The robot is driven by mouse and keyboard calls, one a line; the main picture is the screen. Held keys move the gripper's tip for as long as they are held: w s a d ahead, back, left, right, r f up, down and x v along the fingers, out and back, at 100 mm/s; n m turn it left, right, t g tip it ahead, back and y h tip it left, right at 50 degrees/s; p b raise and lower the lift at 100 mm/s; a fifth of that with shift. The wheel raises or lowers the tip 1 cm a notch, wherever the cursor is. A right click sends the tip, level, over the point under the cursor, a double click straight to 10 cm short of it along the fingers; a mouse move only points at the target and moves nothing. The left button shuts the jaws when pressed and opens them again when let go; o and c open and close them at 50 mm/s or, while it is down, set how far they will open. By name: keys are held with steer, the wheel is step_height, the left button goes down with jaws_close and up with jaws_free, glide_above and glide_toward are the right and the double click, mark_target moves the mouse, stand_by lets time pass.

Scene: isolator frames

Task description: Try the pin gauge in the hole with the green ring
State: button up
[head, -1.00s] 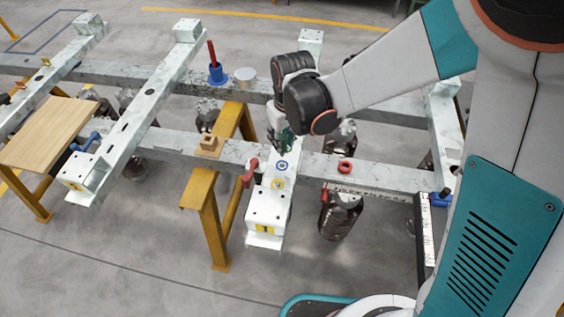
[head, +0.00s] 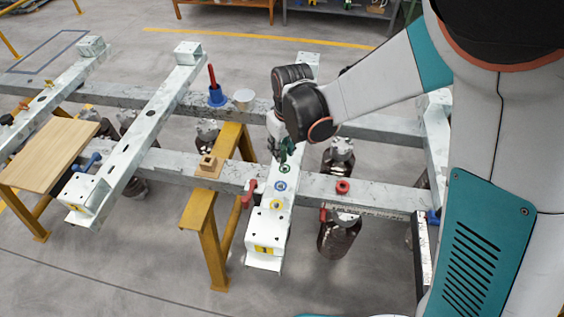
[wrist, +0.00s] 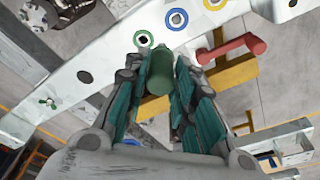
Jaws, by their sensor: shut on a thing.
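My gripper (head: 287,150) is shut on the green pin gauge (wrist: 160,72), whose rounded end shows between the fingers in the wrist view. The pin gauge is mostly hidden in the head view. The green ring (head: 285,169) lies around a hole on the white crossbeam (head: 271,222). In the wrist view, the green ring (wrist: 143,39) shows just beyond the gauge's end, slightly left. The gauge appears outside the hole; its height above the beam is hard to tell. A blue ring (head: 280,186) and a yellow ring (head: 278,204) follow along the beam toward its near end.
A red clamp handle (head: 249,193) stands beside the crossbeam, and shows close right of the rings in the wrist view (wrist: 232,47). A red ring-shaped piece (head: 343,187) lies on the long rail. A red rod in a blue base (head: 216,94) stands farther back.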

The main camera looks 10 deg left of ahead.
steer(key=shift+w+d+f+b, duration=0.1)
steer(key=shift+w+f+b, duration=0.55)
steer(key=shift+w+f, duration=0.5)
steer(key=shift+w+d+f+b, duration=0.1)
steer(key=shift+w+f+b, duration=0.5)
steer(key=shift+w+f, duration=0.55)
steer(key=shift+s+f+b, duration=0.15)
steer(key=shift+f+b, duration=1)
steer(key=shift+f, duration=0.3)
steer(key=shift+s+f+b, duration=0.1)
steer(key=shift+f+b, duration=1)
steer(key=shift+f, duration=0.3)
stand_by(0.4)
steer(key=shift+r, duration=0.1)
stand_by(0.4)
step_height(320, 180, up, 7)
steer(key=p, duration=0.4)
steer(key=shift+r+p, duration=0.2)
steer(key=shift+p, duration=0.15)
